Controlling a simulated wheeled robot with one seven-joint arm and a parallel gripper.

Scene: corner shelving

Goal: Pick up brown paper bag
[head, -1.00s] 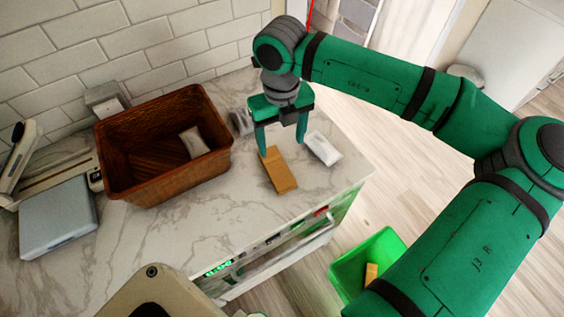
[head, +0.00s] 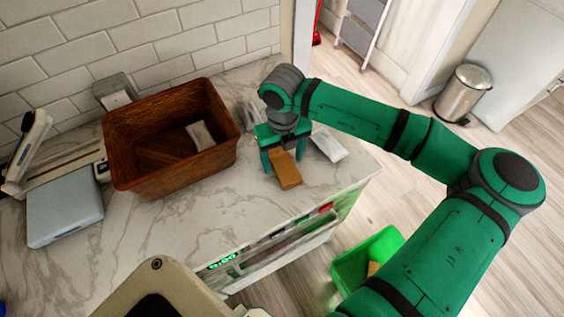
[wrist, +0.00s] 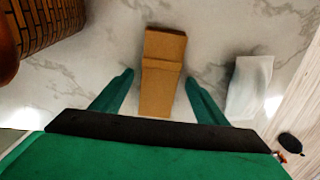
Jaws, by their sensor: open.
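The brown paper bag (head: 287,172) lies flat on the marble counter near its front right corner. In the wrist view the brown paper bag (wrist: 162,75) is centred, its near part between the two fingers. My gripper (head: 284,168) is open and down over the bag, with one finger on each side. In the wrist view my gripper (wrist: 160,92) shows visible gaps between both fingers and the bag. In the head view my gripper hides part of the bag's far end.
A white packet (head: 327,144) lies close to the right of the bag. A brown wicker basket (head: 180,180) with a pale packet (head: 200,135) inside stands to the left. A green bin (head: 350,268) is on the floor beyond the counter edge.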

